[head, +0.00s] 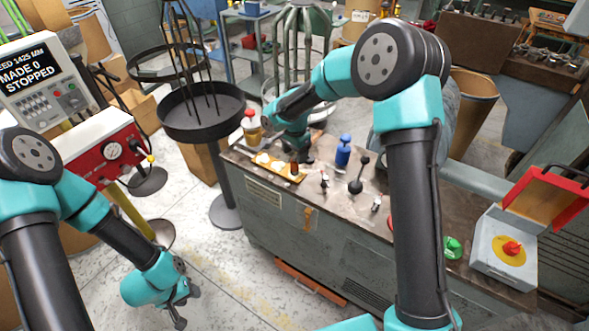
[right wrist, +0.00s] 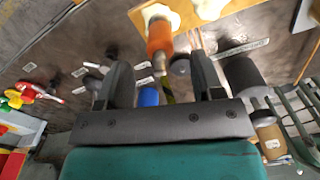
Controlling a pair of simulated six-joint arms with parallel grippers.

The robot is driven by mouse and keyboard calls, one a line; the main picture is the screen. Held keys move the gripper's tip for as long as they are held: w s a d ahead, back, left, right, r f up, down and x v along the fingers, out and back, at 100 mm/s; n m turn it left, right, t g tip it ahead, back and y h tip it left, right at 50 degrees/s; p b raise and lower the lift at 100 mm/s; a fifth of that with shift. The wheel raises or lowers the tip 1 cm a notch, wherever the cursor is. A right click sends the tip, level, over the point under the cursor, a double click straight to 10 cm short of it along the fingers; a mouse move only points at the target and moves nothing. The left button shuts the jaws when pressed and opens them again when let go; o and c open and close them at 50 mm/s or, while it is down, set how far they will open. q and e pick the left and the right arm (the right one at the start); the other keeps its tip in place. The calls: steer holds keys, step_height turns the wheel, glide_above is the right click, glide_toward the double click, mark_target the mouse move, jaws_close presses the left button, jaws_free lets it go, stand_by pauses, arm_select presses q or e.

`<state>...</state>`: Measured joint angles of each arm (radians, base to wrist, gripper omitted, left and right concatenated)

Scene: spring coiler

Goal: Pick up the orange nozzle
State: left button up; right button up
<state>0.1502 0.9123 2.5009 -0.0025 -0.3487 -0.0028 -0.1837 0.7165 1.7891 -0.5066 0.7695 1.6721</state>
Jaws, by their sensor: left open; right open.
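The orange nozzle (right wrist: 159,36) stands at the end of a yellow board (right wrist: 185,14) in the right wrist view, beside whitish pieces on the same board. In the head view the nozzle (head: 294,169) shows small at the right end of the board (head: 277,169) on the bench. My right gripper (right wrist: 160,70) is open, with the nozzle ahead of the gap between its fingers and apart from them. In the head view my right gripper (head: 299,156) is partly hidden by its own arm. My left gripper (head: 179,305) is open and empty, low over the floor left of the bench.
A blue bottle (head: 343,151) and small metal fittings stand on the bench right of the board. A jar with a red top (head: 251,128) stands behind it. A grey box with a red button (head: 511,248) is at the bench's right end. A black round tray stand (head: 202,112) is left.

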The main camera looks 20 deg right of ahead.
mark_target(295, 161)
steer(key=shift+f, duration=0.55)
steer(key=shift+f, duration=0.15)
steer(key=shift+f, duration=2.45)
jaws_close()
